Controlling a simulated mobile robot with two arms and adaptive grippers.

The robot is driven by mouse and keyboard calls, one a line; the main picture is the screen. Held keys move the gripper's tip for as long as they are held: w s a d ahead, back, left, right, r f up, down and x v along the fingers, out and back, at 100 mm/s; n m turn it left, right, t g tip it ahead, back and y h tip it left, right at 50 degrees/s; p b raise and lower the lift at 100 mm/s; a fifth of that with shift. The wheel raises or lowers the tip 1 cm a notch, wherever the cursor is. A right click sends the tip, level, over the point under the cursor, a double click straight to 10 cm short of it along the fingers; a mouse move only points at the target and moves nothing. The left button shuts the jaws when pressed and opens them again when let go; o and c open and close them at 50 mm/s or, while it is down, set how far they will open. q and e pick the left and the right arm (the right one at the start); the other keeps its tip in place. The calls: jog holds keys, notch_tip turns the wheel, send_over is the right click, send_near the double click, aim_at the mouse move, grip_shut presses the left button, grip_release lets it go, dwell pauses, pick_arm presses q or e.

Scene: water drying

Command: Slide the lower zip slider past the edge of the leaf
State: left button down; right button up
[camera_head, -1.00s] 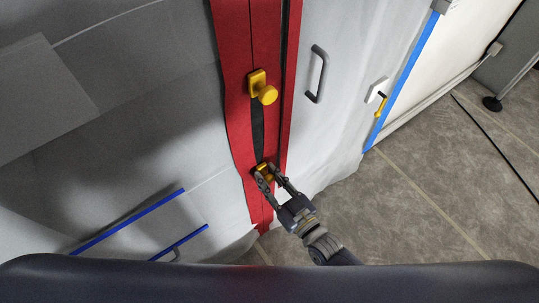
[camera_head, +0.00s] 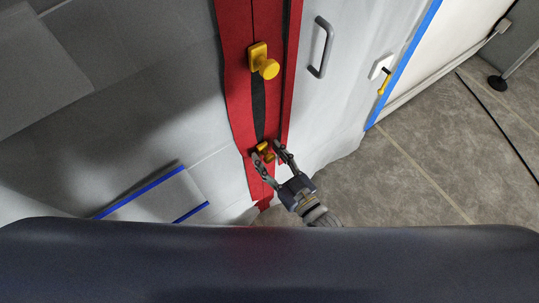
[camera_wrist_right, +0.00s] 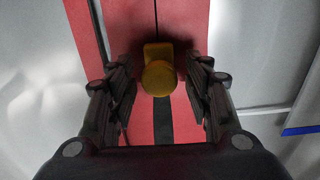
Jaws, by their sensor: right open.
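The lower zip slider (camera_head: 265,147) is a small yellow piece with a round knob on the red zip strip (camera_head: 237,92). A dark gap (camera_head: 258,108) runs up from it towards the upper yellow slider (camera_head: 263,61). My right gripper (camera_head: 268,152) is open, with one finger on each side of the lower slider. In the right wrist view the slider's knob (camera_wrist_right: 158,78) sits between the spread fingers, with clear space on both sides. The gripper hides part of the strip below. Which edge is the leaf's I cannot tell. My left gripper is out of view.
A grey handle (camera_head: 321,47) is on the pale panel right of the strip. Further right are a small yellow-handled fitting (camera_head: 383,84) and blue tape (camera_head: 404,62). Blue strips (camera_head: 139,193) mark the sheet at lower left. Open tiled floor (camera_head: 420,160) lies to the right.

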jog(key=v, duration=1.2)
